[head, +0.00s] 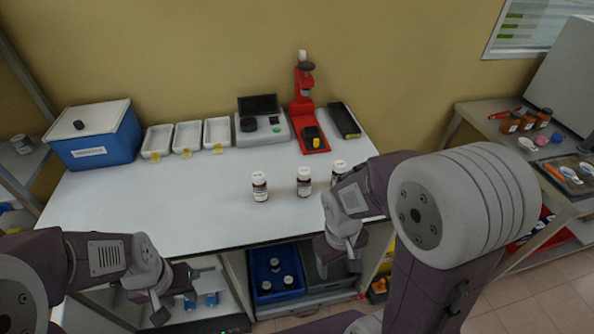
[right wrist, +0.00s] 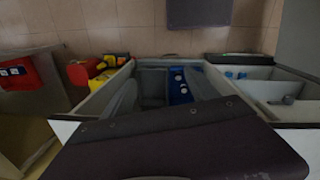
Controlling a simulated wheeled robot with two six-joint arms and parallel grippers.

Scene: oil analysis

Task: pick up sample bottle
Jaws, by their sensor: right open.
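Three brown sample bottles with white caps and labels stand upright on the white table in the head view: a left one (head: 259,187), a middle one (head: 303,183) and a right one (head: 339,167), close to my right arm. My right gripper (head: 344,256) is open and empty, pointing down in front of the table edge, below and apart from these bottles. Its spread fingers (right wrist: 160,95) show in the right wrist view. My left gripper (head: 174,303) hangs low at the front left, away from the bottles; its finger gap is unclear.
A blue crate (head: 257,296) with several white-capped bottles sits below the table beside a grey crate (head: 330,272). A blue box (head: 94,148), white trays (head: 188,138), a scale (head: 262,125) and a red stand (head: 303,105) line the back. The table's middle left is clear.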

